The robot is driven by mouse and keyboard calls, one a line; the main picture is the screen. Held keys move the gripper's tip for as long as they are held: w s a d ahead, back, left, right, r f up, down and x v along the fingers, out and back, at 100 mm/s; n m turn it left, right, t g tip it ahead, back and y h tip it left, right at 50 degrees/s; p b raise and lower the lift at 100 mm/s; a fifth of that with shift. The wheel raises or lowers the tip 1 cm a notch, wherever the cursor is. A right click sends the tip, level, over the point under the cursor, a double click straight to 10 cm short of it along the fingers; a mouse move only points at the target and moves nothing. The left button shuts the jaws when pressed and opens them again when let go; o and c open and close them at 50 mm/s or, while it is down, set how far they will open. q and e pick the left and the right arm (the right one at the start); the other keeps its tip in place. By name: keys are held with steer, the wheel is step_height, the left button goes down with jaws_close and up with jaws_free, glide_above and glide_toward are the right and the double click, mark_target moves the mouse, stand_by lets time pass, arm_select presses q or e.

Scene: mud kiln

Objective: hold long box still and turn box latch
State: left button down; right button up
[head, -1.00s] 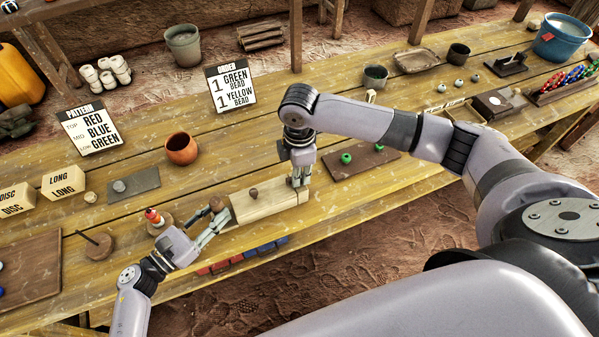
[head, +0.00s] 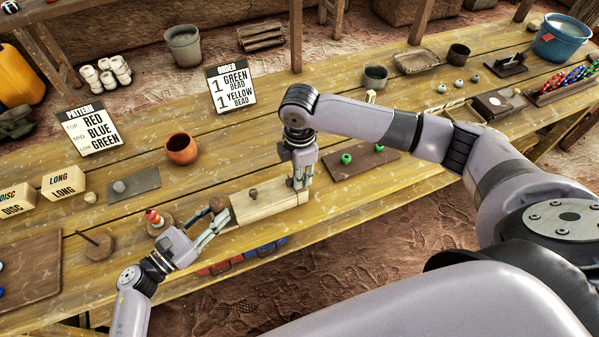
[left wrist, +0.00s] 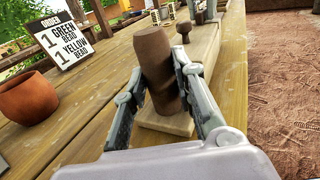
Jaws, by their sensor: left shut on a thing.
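The long box (head: 270,207) is pale wood with a small brown knob (head: 253,193) on top. It lies near the table's front edge. My left gripper (head: 219,220) is at its left end, shut on a brown wooden handle (head: 217,204). In the left wrist view the handle (left wrist: 160,72) stands between the two fingers, on a pale wooden foot (left wrist: 168,119) at the box's near end. My right gripper (head: 302,182) points down at the box's right end, where the latch is not clearly visible. Its fingers are too small to tell open from shut.
A dark board with green beads (head: 346,158) lies just right of the box. A clay pot (head: 182,149) stands behind, to its left. A small stand with coloured beads (head: 154,217) is close to my left gripper. Bins (head: 222,267) show below the table edge.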

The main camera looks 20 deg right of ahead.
steer(key=shift+o, duration=1)
step_height(320, 180, up, 12)
steer(key=shift+r, duration=0.15)
arm_select(q)
steer(key=c, duration=1.2)
jaws_free()
arm_select(e)
step_height(320, 180, up, 4)
steer(key=shift+f, duration=0.2)
arm_select(q)
steer(key=shift+a, duration=0.1)
